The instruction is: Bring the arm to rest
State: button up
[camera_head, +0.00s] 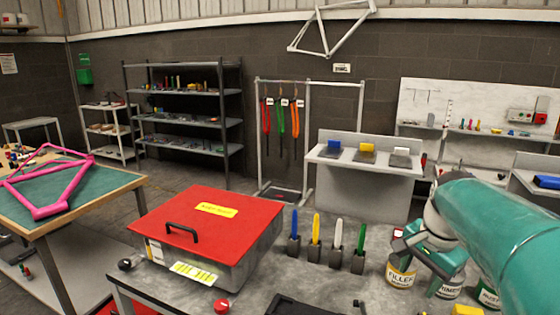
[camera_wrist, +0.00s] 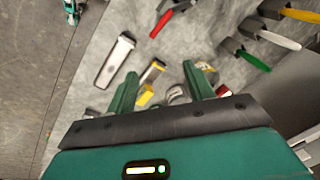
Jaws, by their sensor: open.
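My teal arm reaches in from the right in the camera_head view. My gripper (camera_head: 432,268) is above the right part of the grey bench, near several paint cans, including a yellow-labelled filler can (camera_head: 400,272). In the wrist view, the two green fingers of my gripper (camera_wrist: 160,82) stand apart. No object is clearly held between them. A small yellow item (camera_wrist: 146,95) shows in the gap beyond the fingers; whether it is touched cannot be told.
A red-lidded box (camera_head: 215,220) stands on the bench. Several upright coloured spatulas, one green (camera_head: 361,238), stand in holders beside it. A grey-white tool (camera_wrist: 115,60) and a red-handled tool (camera_wrist: 165,18) lie on the bench. A pink frame (camera_head: 50,190) rests on the left table.

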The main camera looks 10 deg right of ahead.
jog(key=s+a+f+n+t, duration=0.3)
jog(key=s+a+n, duration=0.9)
jog(key=a, duration=0.5)
jog(key=shift+s+f+n, duration=0.15)
jog(key=shift+f+n, duration=0.1)
jog(key=shift+n, duration=0.35)
